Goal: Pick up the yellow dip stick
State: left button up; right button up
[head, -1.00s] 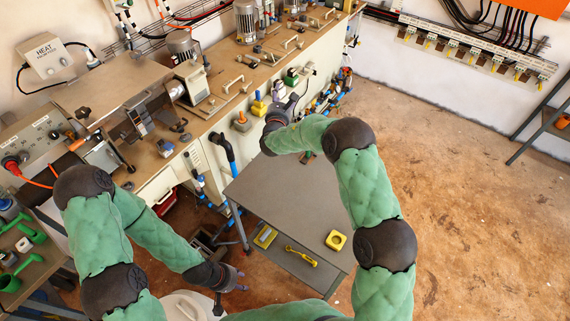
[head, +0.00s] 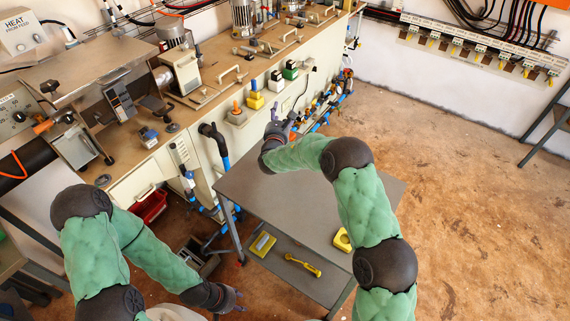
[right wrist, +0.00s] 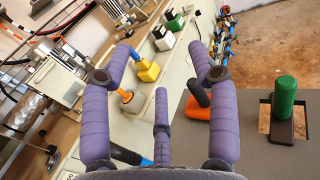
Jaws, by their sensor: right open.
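A yellow block with a grey-blue stem (head: 255,99) stands on the side ledge of the workbench in the head view. It also shows in the right wrist view (right wrist: 147,70), between the left and right fingers as seen there, apparently beyond them. A long yellow piece (head: 303,264) lies on the table's lower shelf; I cannot tell for certain which is the dip stick. My right gripper (head: 281,119) is open and empty above the far edge of the grey table, fingers spread in the wrist view (right wrist: 163,66). My left gripper (head: 233,299) is low at the front, fingers apart and empty.
An orange piece (head: 237,114) and white-and-black and green-and-white pieces flank the yellow block on the ledge. The grey table (head: 285,205) is close below my right arm. A green cylinder (right wrist: 285,96) and an orange-and-black piece (right wrist: 196,107) stand on it.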

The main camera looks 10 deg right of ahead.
notch_tip(320, 180, down, 12)
jog(key=b, duration=0.5)
jog(key=shift+f, duration=0.1)
jog(key=shift+w+d+r, duration=0.15)
jog(key=shift+w+r, duration=0.05)
jog(key=shift+w, duration=0.3)
jog(key=b+x, duration=0.2)
jog(key=x, duration=0.3)
jog(key=shift+w+d+f, duration=0.1)
jog(key=shift+w+d, duration=0.05)
jog(key=shift+w, duration=0.1)
jog(key=shift+w+d+b, duration=0.15)
jog(key=shift+w+b, duration=0.2)
jog(key=shift+w, duration=0.1)
grip_shut()
